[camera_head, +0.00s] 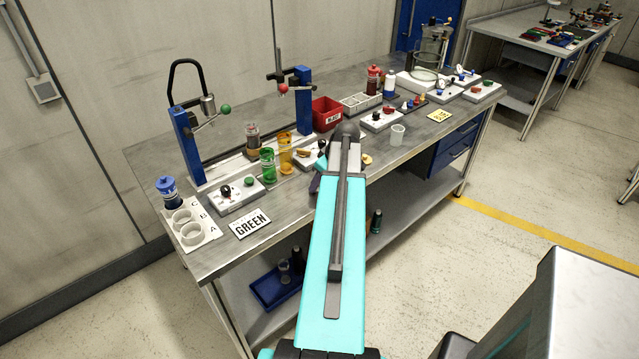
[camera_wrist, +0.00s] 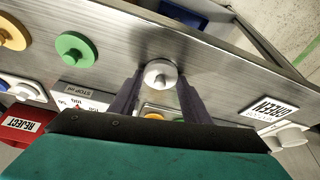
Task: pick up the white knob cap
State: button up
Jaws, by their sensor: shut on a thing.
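The white knob cap (camera_wrist: 160,74) is a round disc with a small raised centre. It shows in the wrist view between the two dark fingers of my gripper (camera_wrist: 160,82), which are shut on it. The cap is at the metal table top; I cannot tell whether it still touches the surface. In the head view my turquoise arm hides the cap and most of the gripper.
In the wrist view a green cap (camera_wrist: 75,48) and a yellow cap (camera_wrist: 12,35) lie left of the gripper. The red REJECT bin (camera_head: 326,114), the GREEN sign (camera_head: 251,223) and a blue pump stand (camera_head: 187,145) are on the workbench.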

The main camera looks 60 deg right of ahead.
jog(key=shift+d+r+b, duration=0.1)
jog(key=shift+r+b, duration=0.65)
jog(key=shift+r, duration=0.65)
jog(key=shift+s+r, duration=0.2)
jog(key=shift+r, duration=0.05)
jog(key=s+d+b, duration=0.2)
jog(key=s, duration=0.5)
jog(key=s+d+r+b, duration=0.1)
jog(key=s+d+b, duration=0.1)
jog(key=s, duration=0.5)
jog(key=shift+s+d+r, duration=0.3)
jog(key=shift+s+d, duration=0.05)
jog(key=shift+d, duration=0.3)
